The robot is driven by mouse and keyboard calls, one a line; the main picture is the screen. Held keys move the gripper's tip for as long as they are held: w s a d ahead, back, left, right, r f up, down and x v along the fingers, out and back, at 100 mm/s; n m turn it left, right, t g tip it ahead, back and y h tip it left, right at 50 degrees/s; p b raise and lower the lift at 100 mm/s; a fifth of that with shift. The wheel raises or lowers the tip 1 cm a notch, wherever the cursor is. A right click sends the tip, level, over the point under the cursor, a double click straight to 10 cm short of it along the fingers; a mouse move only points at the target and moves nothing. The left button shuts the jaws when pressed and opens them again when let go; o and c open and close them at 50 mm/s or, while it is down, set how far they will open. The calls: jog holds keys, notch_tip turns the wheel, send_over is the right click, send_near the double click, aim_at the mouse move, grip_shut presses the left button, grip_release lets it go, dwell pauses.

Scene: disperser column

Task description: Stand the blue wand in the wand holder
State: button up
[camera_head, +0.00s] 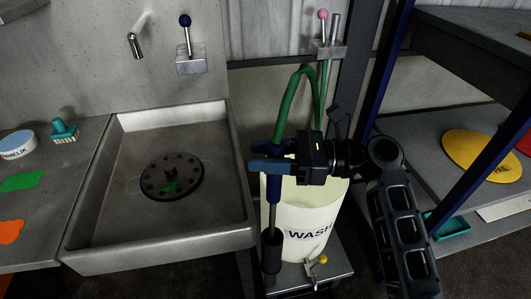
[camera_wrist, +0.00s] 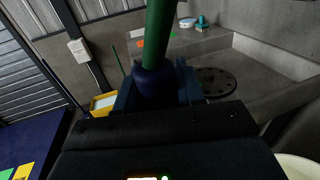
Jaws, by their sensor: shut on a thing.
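My gripper (camera_head: 262,156) is shut on the blue wand (camera_head: 273,190), around the upper part of its blue grip. The wand hangs nearly upright in front of the white wash drum's left side. A green hose (camera_head: 281,115) rises from its top and arches over to the right. Its thin steel tube runs down to a dark upright cylinder (camera_head: 271,256), which looks like the wand holder. I cannot tell whether the tip is inside this cylinder or in front of it. The wrist view shows the blue wand top (camera_wrist: 154,88) between my fingers, with the lower wand hidden.
The white drum (camera_head: 314,215) stands on a low grey stand (camera_head: 330,280) with a brass tap (camera_head: 318,262). A steel sink (camera_head: 215,220) lies close left. A dark blue post (camera_head: 385,55) and shelves with a yellow disc (camera_head: 480,156) are right.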

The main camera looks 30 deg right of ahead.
jog(key=o, duration=1.2)
jog(key=v, duration=0.8)
jog(key=s+f+n+t+h, duration=0.1)
jog(key=s+f+n+h, duration=0.2)
jog(key=s+f+h, duration=0.45)
jog(key=s+f+n+h, duration=0.3)
jog(key=s+f+h, duration=0.15)
jog(key=f, duration=0.55)
jog(key=s+a+r+n+t+h, duration=0.1)
jog(key=s+r+n+h, duration=0.2)
jog(key=s+n, duration=0.7)
jog(key=s+a+r+n+t, duration=0.1)
jog(key=s+r+n, duration=0.1)
jog(key=r+n, duration=0.1)
jog(key=s+a+r+n+t, duration=0.1)
jog(key=s+a+r+n, duration=0.1)
jog(key=s+r, duration=0.1)
jog(key=s+a+r+n+t, duration=0.1)
jog(key=s+r+n, duration=0.1)
jog(key=r+n, duration=0.1)
jog(key=shift+s+a+r+n+b, duration=0.15)
jog(key=shift+s+r+n+b, duration=0.15)
jog(key=shift+s, duration=0.1)
